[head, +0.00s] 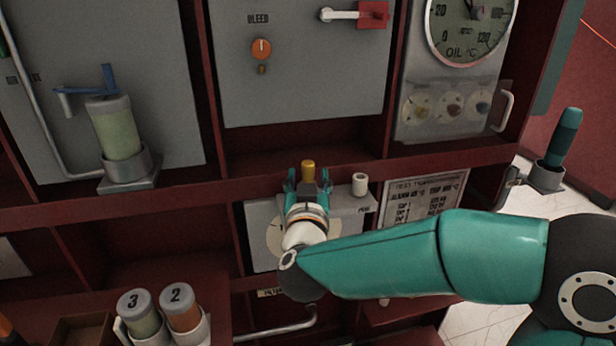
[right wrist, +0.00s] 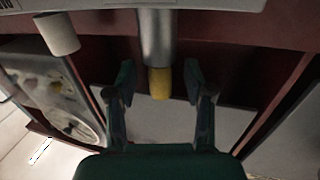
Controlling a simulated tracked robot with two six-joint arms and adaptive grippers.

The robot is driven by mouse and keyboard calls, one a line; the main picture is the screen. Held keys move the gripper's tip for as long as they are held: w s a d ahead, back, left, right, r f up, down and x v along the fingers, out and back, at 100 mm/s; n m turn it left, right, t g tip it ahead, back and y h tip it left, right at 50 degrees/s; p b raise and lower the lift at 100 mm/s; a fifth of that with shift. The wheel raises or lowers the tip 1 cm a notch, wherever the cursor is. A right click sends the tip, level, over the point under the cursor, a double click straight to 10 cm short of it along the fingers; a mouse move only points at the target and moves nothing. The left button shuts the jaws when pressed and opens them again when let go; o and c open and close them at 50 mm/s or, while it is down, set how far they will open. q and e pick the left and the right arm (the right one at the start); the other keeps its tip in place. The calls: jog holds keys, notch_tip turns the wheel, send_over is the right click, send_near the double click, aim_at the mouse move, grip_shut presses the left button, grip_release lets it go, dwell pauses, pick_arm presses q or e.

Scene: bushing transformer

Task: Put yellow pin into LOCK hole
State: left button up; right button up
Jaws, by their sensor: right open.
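The yellow pin (head: 308,170) stands upright at the small shelf in the middle of the head view. My right gripper (head: 308,182) is open, with a finger on each side of the pin's line, just in front of it. In the right wrist view the pin's yellow end (right wrist: 160,83) shows at the end of a grey cylinder (right wrist: 158,40), between the open fingers, with gaps on both sides. My gripper and arm hide part of the shelf. I cannot make out a LOCK label or its hole. My left gripper is not in view.
A white cylinder (head: 360,186) stands on the shelf right of the pin. A panel with an orange knob (head: 261,48) is above. An oil gauge (head: 470,28) and a teal-handled tool (head: 562,140) are at right. Numbered canisters (head: 140,312) stand lower left.

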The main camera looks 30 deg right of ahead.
jog(key=v, duration=1.1)
jog(key=shift+d, duration=0.1)
